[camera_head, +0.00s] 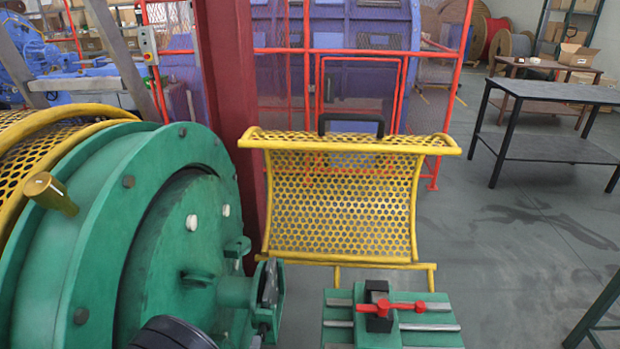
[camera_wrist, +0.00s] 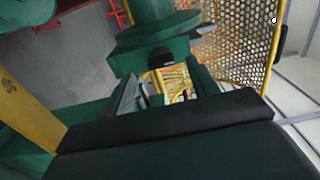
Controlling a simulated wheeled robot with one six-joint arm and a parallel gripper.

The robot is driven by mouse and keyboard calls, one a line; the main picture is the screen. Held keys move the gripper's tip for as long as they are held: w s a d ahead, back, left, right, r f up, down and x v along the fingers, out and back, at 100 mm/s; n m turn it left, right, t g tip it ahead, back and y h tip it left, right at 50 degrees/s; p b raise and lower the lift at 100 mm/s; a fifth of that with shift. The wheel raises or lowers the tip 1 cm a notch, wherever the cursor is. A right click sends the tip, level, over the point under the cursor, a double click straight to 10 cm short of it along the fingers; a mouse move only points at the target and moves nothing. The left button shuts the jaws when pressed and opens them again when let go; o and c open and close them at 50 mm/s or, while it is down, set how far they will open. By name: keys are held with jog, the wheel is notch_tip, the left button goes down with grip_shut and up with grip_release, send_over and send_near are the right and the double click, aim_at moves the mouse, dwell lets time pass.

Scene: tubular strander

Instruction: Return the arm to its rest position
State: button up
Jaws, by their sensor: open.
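My gripper (camera_wrist: 165,88) shows in the wrist view, its two fingers apart with nothing held between them. A green machine part (camera_wrist: 155,35) with a block-like lower end is just beyond the fingertips. I cannot tell whether they touch. A yellow perforated guard (camera_wrist: 232,40) is behind and to the right of it. In the head view I cannot make out my gripper for certain.
A large green drum housing (camera_head: 95,240) fills the left of the head view. A yellow perforated guard (camera_head: 340,210) with a black handle stands in the middle. A green slotted block (camera_head: 440,338) with a red-handled clamp (camera_head: 385,306) is in front. Open floor (camera_head: 520,240) lies right, before a dark table (camera_head: 560,92).

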jog(key=s, duration=0.7)
jog(key=w+m+b, duration=1.1)
jog(key=m+b, duration=0.6)
jog(key=b, duration=0.1)
jog(key=shift+d+r+m, duration=0.15)
jog(key=shift+d+m, duration=0.2)
jog(key=shift+m, duration=0.05)
dwell(0.4)
jog(key=shift+w, duration=0.1)
dwell(0.4)
